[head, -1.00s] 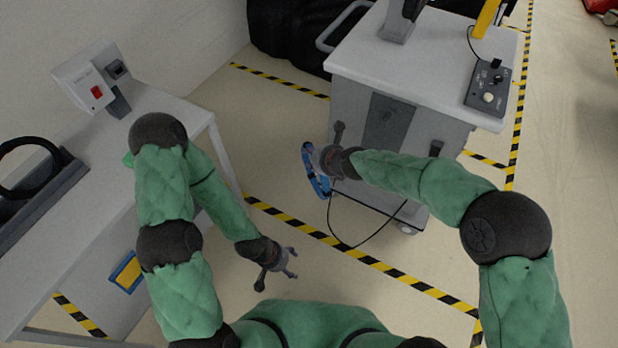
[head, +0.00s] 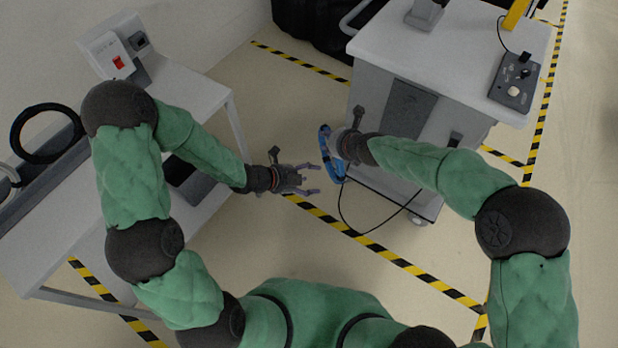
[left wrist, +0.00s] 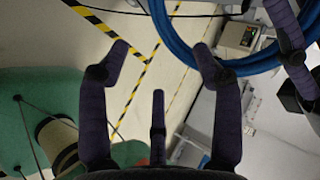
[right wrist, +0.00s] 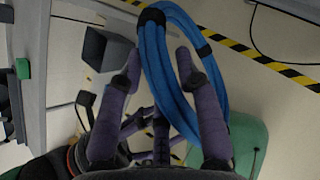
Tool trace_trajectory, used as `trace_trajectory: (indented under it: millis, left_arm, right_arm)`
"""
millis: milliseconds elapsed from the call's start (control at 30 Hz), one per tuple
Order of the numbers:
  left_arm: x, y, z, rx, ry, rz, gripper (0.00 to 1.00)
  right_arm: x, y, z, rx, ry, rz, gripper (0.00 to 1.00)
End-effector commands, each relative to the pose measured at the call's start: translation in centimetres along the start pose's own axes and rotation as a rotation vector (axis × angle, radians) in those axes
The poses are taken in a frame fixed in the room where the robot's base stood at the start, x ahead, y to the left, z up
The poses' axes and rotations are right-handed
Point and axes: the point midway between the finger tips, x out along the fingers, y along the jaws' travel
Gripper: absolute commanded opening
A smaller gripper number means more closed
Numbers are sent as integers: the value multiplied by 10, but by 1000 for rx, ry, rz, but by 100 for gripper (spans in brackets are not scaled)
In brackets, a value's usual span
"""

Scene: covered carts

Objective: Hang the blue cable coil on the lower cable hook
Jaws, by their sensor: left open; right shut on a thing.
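The blue cable coil (head: 326,150) hangs in my right gripper (head: 343,146), beside the cart's left side. In the right wrist view, the blue strands (right wrist: 157,62) pass between the fingers, with a black tie at the top. My left gripper (head: 312,180) is open and empty, just left of and below the coil. In the left wrist view, the coil (left wrist: 184,48) arcs close past the open fingertips (left wrist: 162,58), and none of it is clearly gripped there. I cannot make out the lower cable hook in any view.
A white-topped cart (head: 385,45) with a control box (head: 516,82) stands at right. A thin black cable (head: 385,222) loops below it. A white table (head: 205,100) at left bears a black coil (head: 20,130) and a box with a red switch (head: 112,55). Floor between is clear.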

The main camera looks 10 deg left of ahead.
Motion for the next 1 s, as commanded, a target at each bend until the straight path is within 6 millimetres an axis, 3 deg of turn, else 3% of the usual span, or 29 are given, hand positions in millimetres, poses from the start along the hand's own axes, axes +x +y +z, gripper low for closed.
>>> trace_trajectory:
  millis: [167, 700, 1000]
  left_arm:
    - [10, -2, -1, 31, 7, -2, 65]
    - [95, -1, -2, 25, 5, -1, 65]
    - [118, -1, -1, 25, 4, -2, 65]
  right_arm:
    - [0, 0, 2, 0, -3, -1, 0]
    - [0, 0, 2, 0, -3, -1, 0]
    - [0, 0, 2, 0, -3, -1, 0]
